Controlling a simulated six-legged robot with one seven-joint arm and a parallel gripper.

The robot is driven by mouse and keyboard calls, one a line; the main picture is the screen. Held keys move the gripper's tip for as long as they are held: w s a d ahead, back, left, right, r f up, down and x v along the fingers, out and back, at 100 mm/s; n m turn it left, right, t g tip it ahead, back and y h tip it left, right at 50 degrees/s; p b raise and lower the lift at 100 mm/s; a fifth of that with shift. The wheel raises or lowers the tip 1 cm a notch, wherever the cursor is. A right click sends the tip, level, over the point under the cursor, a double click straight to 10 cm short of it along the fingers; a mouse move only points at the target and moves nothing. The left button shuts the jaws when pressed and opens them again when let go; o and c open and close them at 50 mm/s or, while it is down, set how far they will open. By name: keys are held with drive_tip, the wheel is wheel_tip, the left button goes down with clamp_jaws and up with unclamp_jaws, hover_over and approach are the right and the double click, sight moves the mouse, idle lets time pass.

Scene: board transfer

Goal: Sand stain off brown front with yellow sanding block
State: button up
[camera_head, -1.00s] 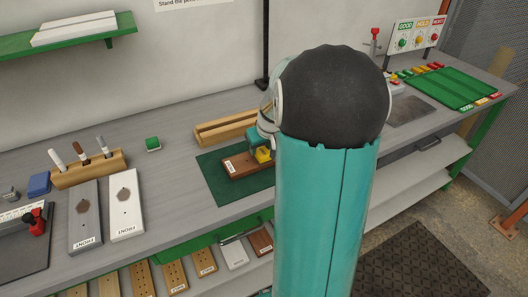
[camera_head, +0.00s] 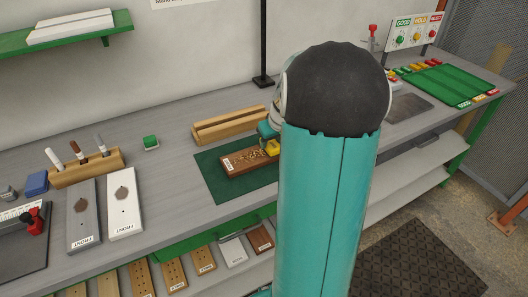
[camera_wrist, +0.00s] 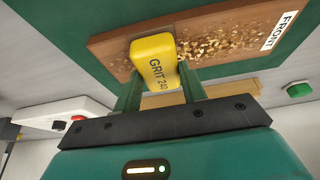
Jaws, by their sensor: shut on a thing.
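The brown front (camera_head: 238,169) lies flat on a green mat (camera_head: 212,180), its FRONT label at the left end. In the wrist view the brown front (camera_wrist: 112,52) has pale sanding dust scattered between the block and the label. I cannot make out a stain; the block may cover part of the face. My gripper (camera_wrist: 160,84) is shut on the yellow sanding block (camera_wrist: 152,47), marked GRIT 240. The block is at the end of the board away from the label and appears to touch its face. In the head view the yellow block (camera_head: 272,147) shows beside my arm.
A wooden rack (camera_head: 228,124) stands just behind the mat. A white front (camera_head: 124,213) and a grey front (camera_head: 83,222) lie to the left.

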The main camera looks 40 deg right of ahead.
drive_tip(key=shift+w+a, duration=0.25)
drive_tip(key=shift+a, duration=0.55)
drive_tip(key=shift+w+a, duration=0.2)
drive_tip(key=shift+a, duration=0.6)
drive_tip(key=shift+w+a, duration=0.25)
drive_tip(key=shift+a, duration=0.55)
wheel_tip(320, 180, up, 7)
idle(0.5)
